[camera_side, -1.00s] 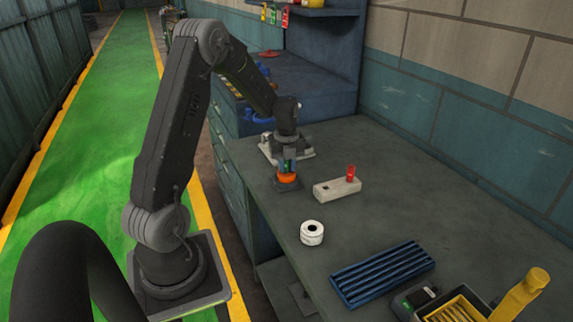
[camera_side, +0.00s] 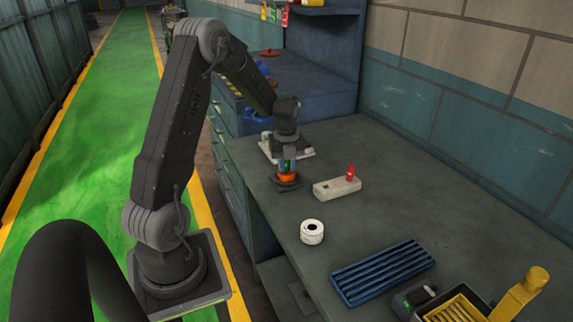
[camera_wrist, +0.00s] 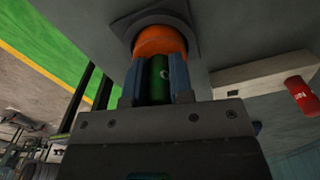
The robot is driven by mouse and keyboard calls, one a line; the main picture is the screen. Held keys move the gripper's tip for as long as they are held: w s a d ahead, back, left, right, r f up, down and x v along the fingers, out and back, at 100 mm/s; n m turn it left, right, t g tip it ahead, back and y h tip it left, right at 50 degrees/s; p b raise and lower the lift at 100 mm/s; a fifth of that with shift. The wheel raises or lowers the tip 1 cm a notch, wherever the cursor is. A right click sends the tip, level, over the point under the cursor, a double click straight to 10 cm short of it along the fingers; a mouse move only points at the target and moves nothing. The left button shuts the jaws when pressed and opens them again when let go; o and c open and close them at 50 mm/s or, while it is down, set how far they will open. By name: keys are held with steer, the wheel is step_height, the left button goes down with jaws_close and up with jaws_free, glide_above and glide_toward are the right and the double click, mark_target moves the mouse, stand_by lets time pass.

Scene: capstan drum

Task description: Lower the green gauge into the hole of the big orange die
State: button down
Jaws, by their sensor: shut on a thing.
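The big orange die (camera_side: 287,176) sits on a dark square base on the bench, below my gripper. It shows in the wrist view (camera_wrist: 160,40) just beyond my fingertips. My gripper (camera_side: 286,165) is upright over the die and shut on the green gauge (camera_wrist: 160,75), which stands between the two blue-grey fingers. The gauge's far end meets the die's outline in the wrist view. Whether it is inside the hole is hidden by the fingers and the die's rim.
A pale block (camera_side: 334,189) with a red plug (camera_side: 350,172) lies right of the die. A white ring (camera_side: 312,231) and a blue ribbed tray (camera_side: 382,272) are nearer. A light plate (camera_side: 303,151) lies behind my gripper.

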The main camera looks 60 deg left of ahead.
steer(key=c, duration=0.9)
jaws_free()
step_height(320, 180, up, 14)
steer(key=shift+f, duration=0.1)
stand_by(0.4)
